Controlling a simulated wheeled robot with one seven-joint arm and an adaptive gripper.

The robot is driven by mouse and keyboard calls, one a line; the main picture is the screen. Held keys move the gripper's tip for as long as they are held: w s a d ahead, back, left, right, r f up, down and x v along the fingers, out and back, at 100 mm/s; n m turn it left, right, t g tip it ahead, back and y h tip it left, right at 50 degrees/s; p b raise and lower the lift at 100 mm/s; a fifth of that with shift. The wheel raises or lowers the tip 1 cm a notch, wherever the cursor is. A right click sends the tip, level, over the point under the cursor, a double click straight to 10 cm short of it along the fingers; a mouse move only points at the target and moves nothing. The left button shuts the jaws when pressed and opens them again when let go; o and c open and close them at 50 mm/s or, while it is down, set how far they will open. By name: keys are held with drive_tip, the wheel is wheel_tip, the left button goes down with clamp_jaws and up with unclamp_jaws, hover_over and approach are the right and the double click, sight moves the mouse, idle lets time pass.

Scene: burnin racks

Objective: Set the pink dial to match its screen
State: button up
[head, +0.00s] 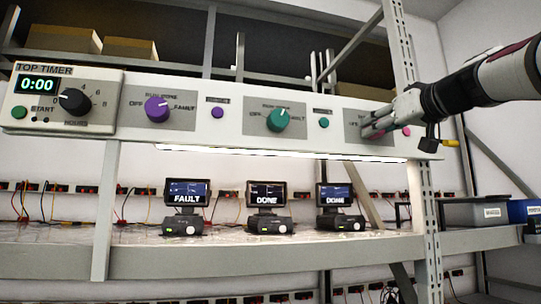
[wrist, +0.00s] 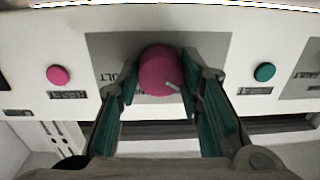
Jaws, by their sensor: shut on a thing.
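The pink dial (wrist: 158,72) sits on a grey plate at the right of the white panel. In the wrist view, which looks upside down, its pale mark points down and to the right, away from the FAULT label (wrist: 127,77) on the left. My gripper (wrist: 160,90) is shut on the dial, one finger on each side. In the head view my gripper (head: 370,127) covers the dial and most of its labels. The rightmost screen (head: 336,195), below this end of the panel, reads DONE.
A purple dial (head: 156,109) and a teal dial (head: 278,119) sit further left, with a timer (head: 62,98) at the end. A pink button (wrist: 58,75) and a teal button (wrist: 264,72) flank the plate. Other screens read FAULT (head: 187,192) and DONE (head: 267,194).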

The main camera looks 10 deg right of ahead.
drive_tip(key=shift+f+m+h+p, duration=0.1)
drive_tip(key=shift+m+h+p, duration=0.45)
drive_tip(key=shift+m, duration=7.35)
drive_tip(key=shift+d+y, duration=0.1)
drive_tip(key=shift+y, duration=0.15)
drive_tip(key=o, duration=1.2)
drive_tip(key=shift+c, duration=0.2)
drive_tip(key=s, duration=1.2)
drive_tip(key=shift+d+f, duration=0.15)
drive_tip(key=shift+f, duration=0.15)
